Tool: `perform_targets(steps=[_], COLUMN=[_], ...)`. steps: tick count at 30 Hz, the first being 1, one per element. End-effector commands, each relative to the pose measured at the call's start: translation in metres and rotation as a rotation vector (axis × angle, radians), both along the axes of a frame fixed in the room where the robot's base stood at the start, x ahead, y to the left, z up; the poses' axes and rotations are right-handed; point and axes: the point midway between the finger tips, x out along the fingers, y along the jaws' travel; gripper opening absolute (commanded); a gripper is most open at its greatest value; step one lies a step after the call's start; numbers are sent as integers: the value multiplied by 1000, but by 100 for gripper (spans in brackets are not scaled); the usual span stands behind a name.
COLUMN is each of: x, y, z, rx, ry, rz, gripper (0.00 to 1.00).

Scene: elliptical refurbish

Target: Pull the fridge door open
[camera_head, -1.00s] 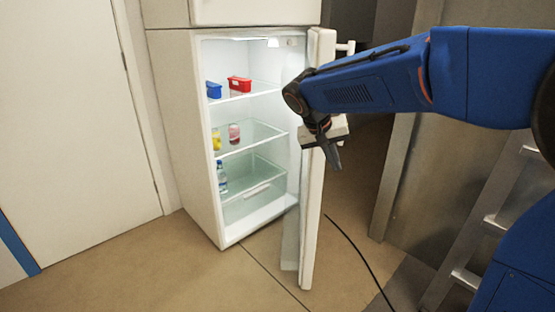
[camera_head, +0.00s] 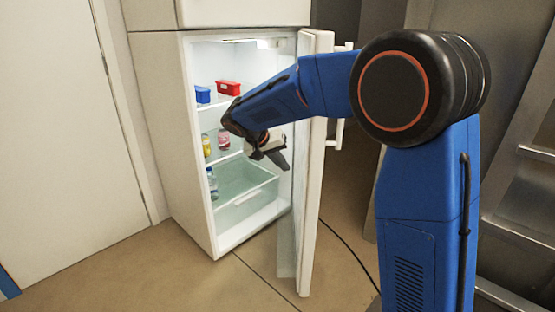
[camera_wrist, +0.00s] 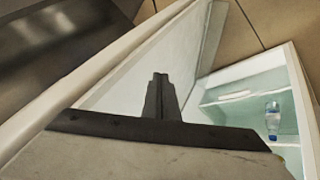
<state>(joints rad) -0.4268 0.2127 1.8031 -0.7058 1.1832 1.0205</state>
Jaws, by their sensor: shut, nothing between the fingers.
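The white fridge (camera_head: 160,120) stands in the middle of the head view with its lit inside showing. Its door (camera_head: 310,220) stands open, swung out to the right, with a white handle (camera_head: 339,134) on its outer face. My gripper (camera_head: 283,165) is shut and empty. It is at the fridge opening, on the inner side of the door, pointing down and right. In the wrist view, my shut fingers (camera_wrist: 161,88) lie in front of the door's pale inner face (camera_wrist: 150,65). I cannot tell whether they touch it. My arm hides part of the shelves and the door's upper part.
A blue box (camera_head: 203,94) and a red box (camera_head: 229,88) stand on the upper shelf. Yellow and pink items are on the middle shelf, and a bottle (camera_head: 212,184) is lower down. A black cable (camera_head: 350,250) lies on the floor right of the door. Floor in front is clear.

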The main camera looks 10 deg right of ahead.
Motion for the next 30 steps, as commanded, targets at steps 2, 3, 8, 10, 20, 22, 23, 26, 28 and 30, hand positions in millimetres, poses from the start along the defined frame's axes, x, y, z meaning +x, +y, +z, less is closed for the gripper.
perform_targets(steps=[2,3,8,10,20,22,23,26,28,30], x=[3,6,7,6,2,2,2,2,2,2], y=[-9,-12,-32,-40,-58,-58,-58,-58,-58,-59], z=[-13,-18,-28,-28,-28,-28,-28,-28,-28,-28], rx=[-2,-2,0,0,0,0,0,0,0,0], ry=[4,3,0,0,1,1,1,1,1,1], rz=[-1,-1,-2,-2,0,1,1,1,1,1], gripper=[0,0,0,0,0,0,0,0,0,0])
